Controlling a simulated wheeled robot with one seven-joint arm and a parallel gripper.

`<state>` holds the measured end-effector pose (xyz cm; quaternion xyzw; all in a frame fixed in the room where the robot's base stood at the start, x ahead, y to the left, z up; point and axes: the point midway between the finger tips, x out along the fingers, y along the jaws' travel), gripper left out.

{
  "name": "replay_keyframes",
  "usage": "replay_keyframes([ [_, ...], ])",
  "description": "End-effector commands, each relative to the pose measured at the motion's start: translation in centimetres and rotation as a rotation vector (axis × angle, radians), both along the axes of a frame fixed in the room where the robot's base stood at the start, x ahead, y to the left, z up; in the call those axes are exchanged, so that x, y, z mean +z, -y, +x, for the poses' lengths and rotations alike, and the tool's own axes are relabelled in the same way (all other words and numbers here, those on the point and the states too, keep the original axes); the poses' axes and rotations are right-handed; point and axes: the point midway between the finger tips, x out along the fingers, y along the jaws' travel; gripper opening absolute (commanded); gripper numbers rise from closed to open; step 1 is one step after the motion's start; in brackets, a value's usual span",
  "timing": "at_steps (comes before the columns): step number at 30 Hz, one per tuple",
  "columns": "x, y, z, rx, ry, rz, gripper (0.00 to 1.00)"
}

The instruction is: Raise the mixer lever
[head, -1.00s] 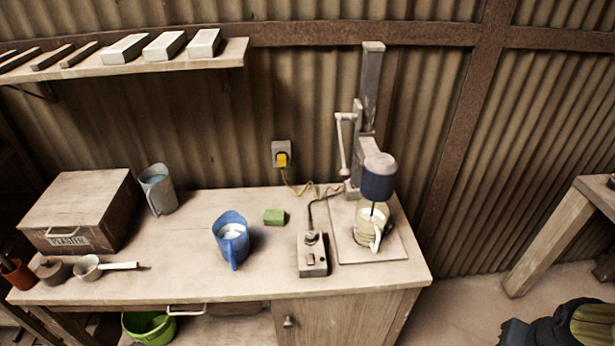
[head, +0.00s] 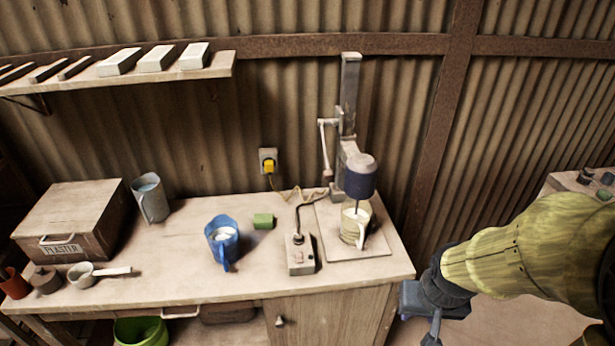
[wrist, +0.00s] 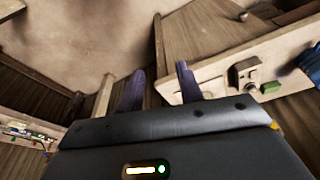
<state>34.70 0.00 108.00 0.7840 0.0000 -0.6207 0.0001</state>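The mixer (head: 361,180) stands at the right end of the bench, its dark blue motor head on an upright grey column (head: 348,95). Its pale lever (head: 322,150) is at the left of the column and hangs down, with a reddish-brown grip at its low end. The whisk reaches into a cream jug (head: 354,226) on the mixer's base plate. My gripper (wrist: 160,88) is open and empty in the wrist view, its two dark fingers apart.
A control box (head: 299,254), a green block (head: 263,221) and a blue jug (head: 222,241) stand left of the mixer. A grey jug (head: 151,198) and a plaster box (head: 70,220) are further left. A shelf (head: 190,68) holds pale blocks. The floor right of the bench (head: 390,276) is clear.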

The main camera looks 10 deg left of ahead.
Motion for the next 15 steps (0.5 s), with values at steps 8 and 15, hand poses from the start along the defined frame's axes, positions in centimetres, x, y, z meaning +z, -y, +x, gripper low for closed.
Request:
replay_keyframes([
  [8,0.00,0.01,0.00,0.000,0.000,0.000,0.36],
  [15,-0.06,-0.13,0.48,0.004,0.015,0.000,0.49],
])
